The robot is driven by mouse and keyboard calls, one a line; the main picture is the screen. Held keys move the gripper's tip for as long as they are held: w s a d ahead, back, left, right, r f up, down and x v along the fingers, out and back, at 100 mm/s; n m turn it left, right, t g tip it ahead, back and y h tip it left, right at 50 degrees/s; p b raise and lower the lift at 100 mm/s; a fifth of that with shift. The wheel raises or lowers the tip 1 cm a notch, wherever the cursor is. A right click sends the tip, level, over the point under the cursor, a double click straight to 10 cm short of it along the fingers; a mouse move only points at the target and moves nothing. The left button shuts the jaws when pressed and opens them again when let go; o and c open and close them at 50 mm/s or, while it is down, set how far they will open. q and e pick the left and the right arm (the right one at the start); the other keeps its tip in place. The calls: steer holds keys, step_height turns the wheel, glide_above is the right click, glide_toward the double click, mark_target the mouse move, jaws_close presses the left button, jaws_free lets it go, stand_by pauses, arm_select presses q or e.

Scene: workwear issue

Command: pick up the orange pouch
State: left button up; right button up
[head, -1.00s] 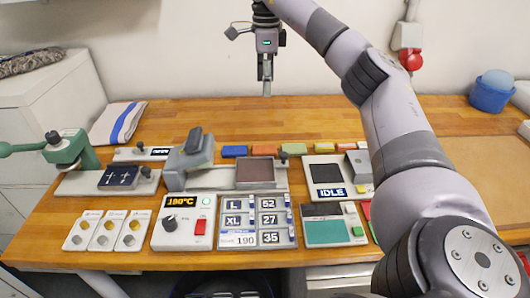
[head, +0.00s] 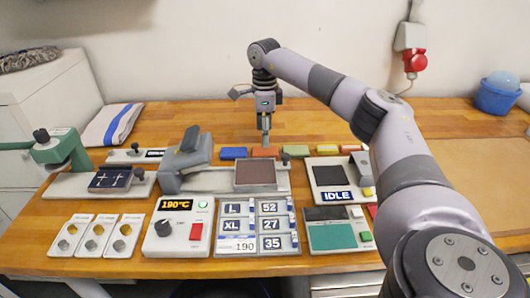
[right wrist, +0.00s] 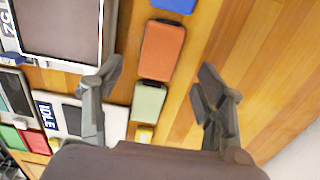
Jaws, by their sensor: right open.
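The orange pouch (head: 265,152) lies on the wooden bench in a row of coloured pouches, behind the press with the brown plate. In the right wrist view the orange pouch (right wrist: 161,50) shows whole, ahead of and between the two spread fingers. My right gripper (head: 266,140) points down just above the orange pouch, and its fingertips overlap the pouch's top edge in the head view. In the right wrist view my right gripper (right wrist: 160,88) is open with nothing between its fingers. My left gripper is not in view.
The heat press (head: 255,174) and the device marked IDLE (head: 338,178) stand in front. Bare bench lies behind the row.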

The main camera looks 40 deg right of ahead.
mark_target(265, 150)
steer(key=shift+f+p, duration=0.5)
steer(key=shift+f, duration=2.4)
steer(key=shift+c, duration=0.6)
steer(key=c, duration=1.1)
steer(key=shift+r, duration=0.15)
